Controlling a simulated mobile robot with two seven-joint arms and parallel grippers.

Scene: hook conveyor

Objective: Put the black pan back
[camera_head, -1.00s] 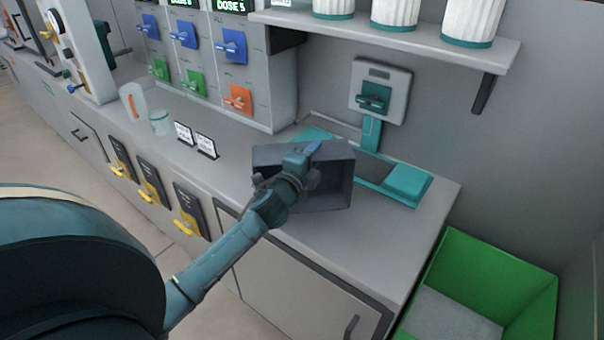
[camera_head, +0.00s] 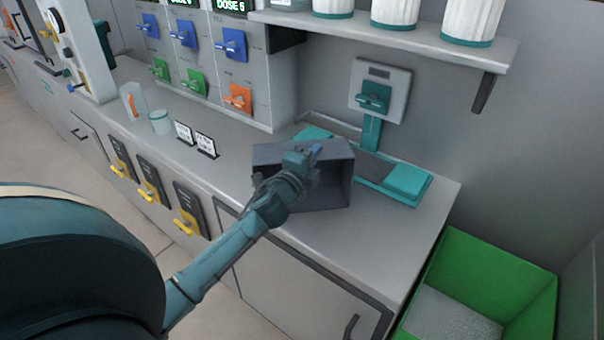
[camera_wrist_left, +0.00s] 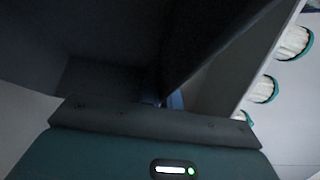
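The black pan (camera_head: 334,186) is a dark grey, box-like vessel above the counter. It is tilted, with its open side turned toward the camera. My left gripper (camera_head: 305,160) is at the pan's upper edge and appears shut on it; its fingertips are partly hidden, and a small blue part shows beside them. In the left wrist view the dark pan (camera_wrist_left: 100,50) fills most of the picture, close against the gripper. A teal and grey scale-like station (camera_head: 405,183) stands just behind the pan. My right gripper is out of view.
A green bin (camera_head: 500,265) with grey contents stands right of the counter. A shelf (camera_head: 400,42) with white canisters hangs above. Dispensers with blue, green and orange handles (camera_head: 237,98) stand behind left. Small signs (camera_head: 205,146) and a clear cup (camera_head: 160,122) are on the counter.

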